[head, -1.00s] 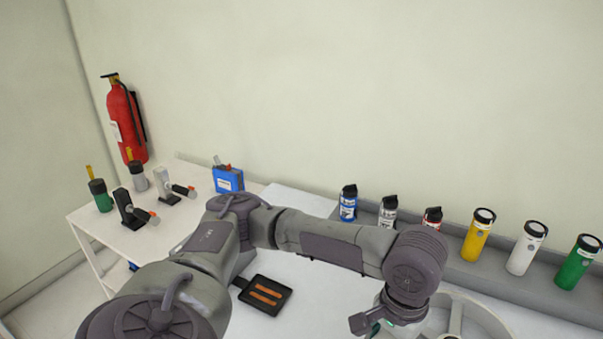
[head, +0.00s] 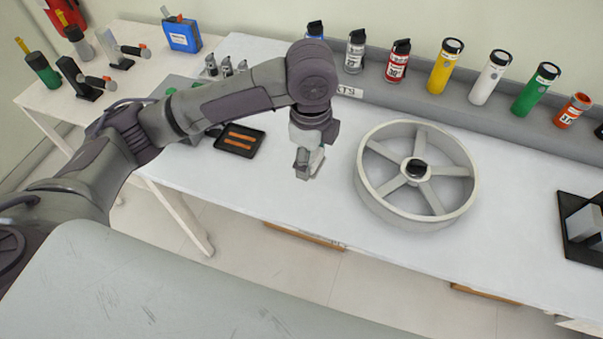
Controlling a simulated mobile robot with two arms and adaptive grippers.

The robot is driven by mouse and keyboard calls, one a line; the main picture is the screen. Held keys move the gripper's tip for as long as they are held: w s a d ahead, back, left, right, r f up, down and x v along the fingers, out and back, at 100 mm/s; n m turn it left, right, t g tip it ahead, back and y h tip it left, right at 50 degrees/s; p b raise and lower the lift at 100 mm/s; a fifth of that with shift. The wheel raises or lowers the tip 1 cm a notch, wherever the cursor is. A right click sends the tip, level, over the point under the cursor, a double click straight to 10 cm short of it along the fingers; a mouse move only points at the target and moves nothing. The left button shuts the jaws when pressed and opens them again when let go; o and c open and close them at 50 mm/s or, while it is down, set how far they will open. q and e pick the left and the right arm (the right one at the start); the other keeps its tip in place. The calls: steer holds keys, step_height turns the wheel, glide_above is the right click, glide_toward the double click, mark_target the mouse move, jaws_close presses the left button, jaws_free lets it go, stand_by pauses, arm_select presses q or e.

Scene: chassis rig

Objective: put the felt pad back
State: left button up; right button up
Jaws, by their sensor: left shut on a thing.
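My left gripper (head: 308,168) points down above the white worktop, just left of the spoked wheel. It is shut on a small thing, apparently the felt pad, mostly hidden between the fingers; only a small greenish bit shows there. The light grey wheel (head: 400,213) lies flat on the worktop, with a dark piece on its hub. A black tray (head: 221,146) with two orange-brown strips (head: 239,140) lies left of the gripper. My right gripper is out of view.
A grey ledge at the back holds spray cans, including a red one (head: 398,62), and yellow (head: 445,68), white and green cylinders. A black holder (head: 570,245) stands at the right. A side table (head: 130,82) at left holds tools. The worktop (head: 290,210) before the gripper is clear.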

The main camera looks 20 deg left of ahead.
arm_select(q)
steer(key=w+d+f+m, duration=0.3)
steer(key=d+m, duration=0.4)
steer(key=m, duration=1)
steer(key=w+a+f, duration=0.1)
steer(key=a+f, duration=0.1)
steer(key=a, duration=0.1)
steer(key=w+a+f+p, duration=0.1)
steer(key=a+f, duration=0.1)
steer(key=a, duration=0.2)
steer(key=w+a+f, duration=0.1)
steer(key=a+f, duration=0.1)
steer(key=a, duration=0.1)
steer(key=shift+a+f+p, duration=0.15)
steer(key=shift+a+p, duration=0.1)
steer(key=shift+p, duration=0.1)
steer(key=shift+w+a+f, duration=0.1)
steer(key=shift+f, duration=0.1)
step_height(320, 180, down, 3)
steer(key=shift+f+p, duration=0.1)
steer(key=shift+p, duration=0.4)
steer(key=shift+f, duration=0.35)
steer(key=shift+f, duration=0.15)
steer(key=o, duration=1)
